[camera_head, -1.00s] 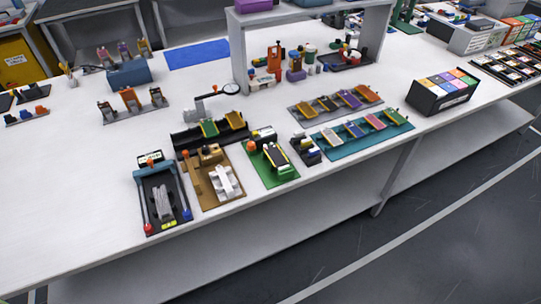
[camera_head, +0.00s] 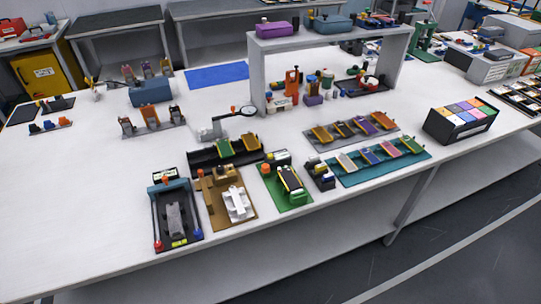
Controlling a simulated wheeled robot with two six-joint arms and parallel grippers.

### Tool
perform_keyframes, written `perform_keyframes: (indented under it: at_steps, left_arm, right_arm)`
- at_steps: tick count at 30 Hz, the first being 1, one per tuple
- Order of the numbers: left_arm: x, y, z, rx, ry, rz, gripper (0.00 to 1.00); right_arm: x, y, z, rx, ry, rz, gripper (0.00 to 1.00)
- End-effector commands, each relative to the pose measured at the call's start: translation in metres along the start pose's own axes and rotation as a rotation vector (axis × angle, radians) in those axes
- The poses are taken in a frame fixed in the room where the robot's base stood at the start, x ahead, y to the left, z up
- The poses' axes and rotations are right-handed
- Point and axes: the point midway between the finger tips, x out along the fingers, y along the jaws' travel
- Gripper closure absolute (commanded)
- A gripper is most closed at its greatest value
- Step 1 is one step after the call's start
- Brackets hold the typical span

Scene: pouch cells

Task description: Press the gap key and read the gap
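Neither of my grippers is in view. No key marked as a gap key can be told at this size, and no reading is legible. A black fixture with blue side rails (camera_head: 176,214) stands at the table's front left, with a small display box (camera_head: 165,175) at its back, a grey block in its middle, and a red and a blue knob at its front corners. Right of it is a brown fixture (camera_head: 212,200) with a white part (camera_head: 237,203). Then come a green board (camera_head: 292,203) bearing a dark, yellow-edged cell (camera_head: 290,180) and a small black device (camera_head: 320,175).
A teal tray (camera_head: 345,180) and a grey tray (camera_head: 325,147) hold several pouch cells. A black tray (camera_head: 200,160) lies behind the fixtures, with a magnifier (camera_head: 248,111) above. A grey shelf (camera_head: 258,75) stands behind.

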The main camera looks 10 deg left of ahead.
Motion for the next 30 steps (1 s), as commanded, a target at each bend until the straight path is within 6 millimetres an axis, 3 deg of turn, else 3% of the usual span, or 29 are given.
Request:
perform_keyframes:
  at_steps: [5, 13, 30]
  left_arm:
    - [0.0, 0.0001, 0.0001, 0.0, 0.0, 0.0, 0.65]
    - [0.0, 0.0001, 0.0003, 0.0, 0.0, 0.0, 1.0]
    - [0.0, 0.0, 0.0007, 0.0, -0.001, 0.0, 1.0]
  right_arm:
    - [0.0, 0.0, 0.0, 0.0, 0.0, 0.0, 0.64]
    - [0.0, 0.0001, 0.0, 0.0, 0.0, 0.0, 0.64]
    - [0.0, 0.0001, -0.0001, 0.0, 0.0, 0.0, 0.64]
